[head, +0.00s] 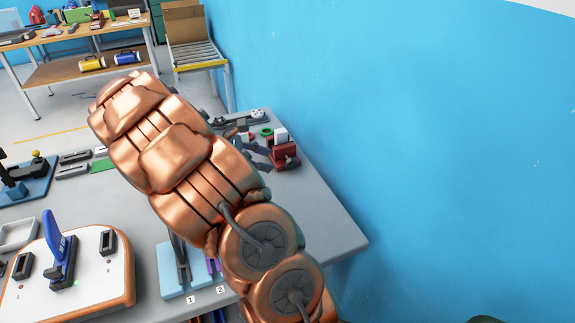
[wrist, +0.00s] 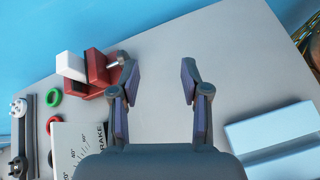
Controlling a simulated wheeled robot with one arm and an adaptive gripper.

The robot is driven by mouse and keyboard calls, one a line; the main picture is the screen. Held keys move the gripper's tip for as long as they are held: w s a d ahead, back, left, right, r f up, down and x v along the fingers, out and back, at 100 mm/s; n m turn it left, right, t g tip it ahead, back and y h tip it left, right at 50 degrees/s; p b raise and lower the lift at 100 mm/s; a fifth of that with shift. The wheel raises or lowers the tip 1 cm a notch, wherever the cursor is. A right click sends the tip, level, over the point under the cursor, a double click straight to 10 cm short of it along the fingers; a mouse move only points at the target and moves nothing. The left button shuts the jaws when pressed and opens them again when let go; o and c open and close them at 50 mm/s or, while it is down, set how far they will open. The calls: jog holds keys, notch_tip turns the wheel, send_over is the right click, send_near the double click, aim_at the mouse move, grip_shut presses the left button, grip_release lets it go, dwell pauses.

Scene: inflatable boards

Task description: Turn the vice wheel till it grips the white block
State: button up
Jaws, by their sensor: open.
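The red vice (wrist: 97,68) sits on the grey table near its edge, at the upper left of the wrist view. It also shows beyond my arm in the head view (head: 285,155). The white block (wrist: 70,66) is at the vice's left side; in the head view it shows at the top of the vice (head: 281,134). I cannot tell whether the jaws touch it. A grey metal part, seemingly the vice wheel (wrist: 113,61), sticks out on the right. My gripper (wrist: 158,70) is open and empty, its left finger close beside this part; contact is unclear.
A green ring (wrist: 53,97), a dark bar with a white knob (wrist: 21,108) and a panel marked BRAKE (wrist: 80,145) lie left of my gripper. A light blue block (wrist: 270,128) is at the right. The table between is clear. A blue wall (head: 430,120) stands behind.

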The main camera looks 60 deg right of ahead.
aim_at(287, 162)
jog(key=w+d+f+n, duration=0.1)
jog(key=d+f, duration=0.1)
jog(key=w+d+f+n+h+b, duration=0.1)
jog(key=w+d+f+n, duration=0.1)
jog(key=d+f, duration=0.1)
jog(key=w+d+f+n+h, duration=0.1)
jog(key=w+d+f, duration=0.1)
jog(key=f, duration=0.1)
jog(key=shift+d, duration=0.35)
jog(key=shift+g, duration=0.3)
jog(key=p+x, duration=0.1)
jog(key=x, duration=0.5)
jog(key=shift+d, duration=0.1)
jog(key=shift+x, duration=0.75)
grip_shut()
